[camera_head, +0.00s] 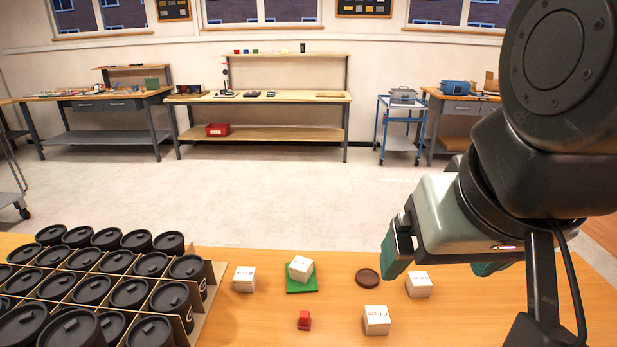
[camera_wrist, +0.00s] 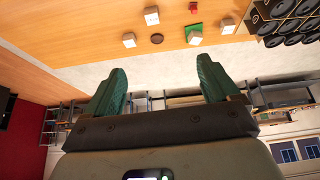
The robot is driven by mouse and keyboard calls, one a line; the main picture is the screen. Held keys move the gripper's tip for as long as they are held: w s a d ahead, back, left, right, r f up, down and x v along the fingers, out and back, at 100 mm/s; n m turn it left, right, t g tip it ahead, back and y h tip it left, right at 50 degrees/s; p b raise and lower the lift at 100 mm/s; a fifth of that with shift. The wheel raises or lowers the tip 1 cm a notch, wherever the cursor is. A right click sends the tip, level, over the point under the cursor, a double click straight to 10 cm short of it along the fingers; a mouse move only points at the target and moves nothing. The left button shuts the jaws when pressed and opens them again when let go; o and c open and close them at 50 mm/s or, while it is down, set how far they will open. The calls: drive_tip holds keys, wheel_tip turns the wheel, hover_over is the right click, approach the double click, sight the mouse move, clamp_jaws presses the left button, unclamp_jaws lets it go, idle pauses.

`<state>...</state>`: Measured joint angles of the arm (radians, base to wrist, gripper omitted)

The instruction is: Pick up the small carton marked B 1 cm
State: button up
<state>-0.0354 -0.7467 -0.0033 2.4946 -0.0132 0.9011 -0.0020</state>
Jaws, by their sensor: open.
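Four small white cartons are on the wooden table, with lettering too small to read surely, so I cannot tell which is marked B 1 cm. In the head view there is a left carton (camera_head: 244,280), a tilted-looking carton (camera_head: 300,269) on a green pad (camera_head: 302,285), a front carton (camera_head: 376,321) and a right carton (camera_head: 418,285). The wrist view shows them at its top: left carton (camera_wrist: 229,26), pad carton (camera_wrist: 195,38), front carton (camera_wrist: 152,17), right carton (camera_wrist: 129,40). My gripper (camera_head: 441,266) is open and empty, apart from all cartons; its green fingers (camera_wrist: 160,85) are spread.
A divided crate of black-lidded cups (camera_head: 130,293) fills the table's left. A small red object (camera_head: 304,320) lies near the front, and a dark brown disc (camera_head: 367,277) lies between cartons. Bare tabletop separates these items. Workbenches stand far behind.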

drive_tip(key=w+d+f+n+g+h, duration=0.1)
drive_tip(key=w+f+n+h, duration=0.3)
drive_tip(key=w, duration=0.4)
drive_tip(key=w+d+f+n+g+h, duration=0.1)
drive_tip(key=w+f+n+g+h, duration=0.2)
drive_tip(key=w, duration=0.6)
drive_tip(key=w+a+f+n+t+h, duration=0.4)
drive_tip(key=w+a+f+n+t, duration=0.25)
drive_tip(key=w+a+n, duration=0.35)
drive_tip(key=n+t+y, duration=1)
drive_tip(key=n+y, duration=0.1)
drive_tip(key=n, duration=0.8)
hover_over(242, 281)
drive_tip(key=s, duration=0.5)
wheel_tip(242, 281, down, 22)
drive_tip(key=f, duration=0.4)
drive_tip(key=w+f, duration=0.1)
drive_tip(key=f, duration=0.2)
drive_tip(key=shift+w, duration=0.1)
drive_tip(key=w, duration=0.6)
drive_tip(key=shift+w, duration=0.3)
